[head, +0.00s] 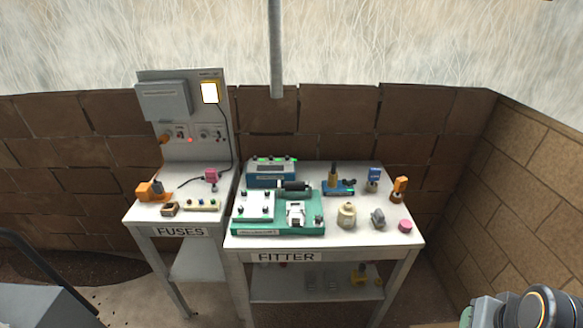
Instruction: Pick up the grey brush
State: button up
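A small grey object (377,217) stands on the right part of the white FITTER table (340,240), between a beige rounded piece and a pink disc. It is the grey item that best fits the brush, but it is too small for me to make out bristles. Nothing touches it that I can see. Part of my arm shows at the bottom right corner, well apart from the table. My gripper's fingers are not in view.
The beige piece (346,215) and pink disc (405,226) flank the grey object. A green fixture (275,228) fills the table's left half. An orange-topped item (399,188) and a blue-topped item (374,178) stand behind. The FUSES table (150,215) adjoins left; brick walls enclose the back and right.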

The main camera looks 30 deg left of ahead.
aim_at(378, 217)
jog(key=z, duration=0.3)
jog(key=i, duration=0.6)
jog(key=u, duration=1.7)
jog(key=i, duration=0.5)
jog(key=u, duration=0.1)
jog(key=k, duration=0.5)
jog(key=z, duration=1.9)
jog(key=k, duration=0.8)
jog(key=u, duration=0.95)
jog(key=i, duration=0.85)
